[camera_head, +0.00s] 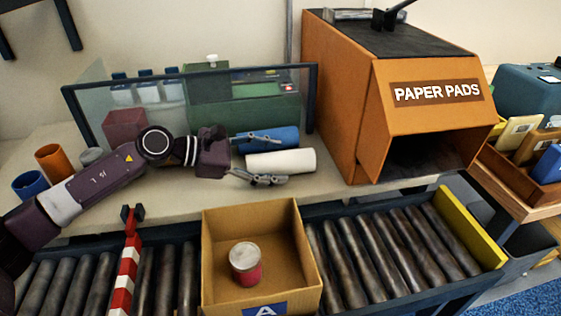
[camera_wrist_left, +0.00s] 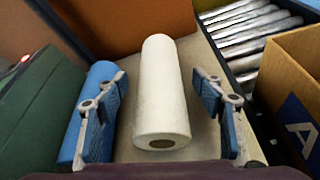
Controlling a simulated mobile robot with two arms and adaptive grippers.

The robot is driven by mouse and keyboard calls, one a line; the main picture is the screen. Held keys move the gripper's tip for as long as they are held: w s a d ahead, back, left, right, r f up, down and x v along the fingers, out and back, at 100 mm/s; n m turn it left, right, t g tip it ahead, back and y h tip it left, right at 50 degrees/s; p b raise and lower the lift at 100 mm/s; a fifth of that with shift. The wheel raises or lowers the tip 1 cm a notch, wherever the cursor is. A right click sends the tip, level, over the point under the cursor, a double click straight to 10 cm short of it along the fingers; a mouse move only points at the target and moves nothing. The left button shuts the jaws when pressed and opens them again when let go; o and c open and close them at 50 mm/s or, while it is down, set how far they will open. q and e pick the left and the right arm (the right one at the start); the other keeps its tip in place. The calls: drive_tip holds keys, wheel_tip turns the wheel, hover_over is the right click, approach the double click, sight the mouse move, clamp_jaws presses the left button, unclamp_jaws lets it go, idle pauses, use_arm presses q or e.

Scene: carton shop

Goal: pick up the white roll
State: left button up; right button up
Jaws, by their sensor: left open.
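The white roll (camera_head: 281,162) lies on its side on the bench, in front of a blue roll (camera_head: 268,139). In the left wrist view the white roll (camera_wrist_left: 160,95) lies lengthwise between the fingers, its near end with a dark core facing the camera. My left gripper (camera_head: 262,158) is open, with one finger on each side of the white roll's near end. In the left wrist view the gripper (camera_wrist_left: 166,122) shows gaps between both fingers and the roll. The blue roll (camera_wrist_left: 88,115) lies close behind the left finger. My right gripper does not show.
An orange paper pads box (camera_head: 345,100) stands to the right of the rolls. A glass panel in a dark frame (camera_head: 190,75) and a green machine (camera_head: 235,110) stand behind. In front, an open carton (camera_head: 220,270) holding a red can (camera_head: 246,265) sits on the roller conveyor (camera_head: 375,250).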

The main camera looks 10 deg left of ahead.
use_arm(q)
drive_tip(key=shift+w+d+f, duration=0.1)
drive_tip(key=shift+w+d, duration=0.1)
drive_tip(key=shift+d, duration=0.1)
drive_tip(key=shift+c, duration=0.5)
drive_tip(key=c, duration=1.3)
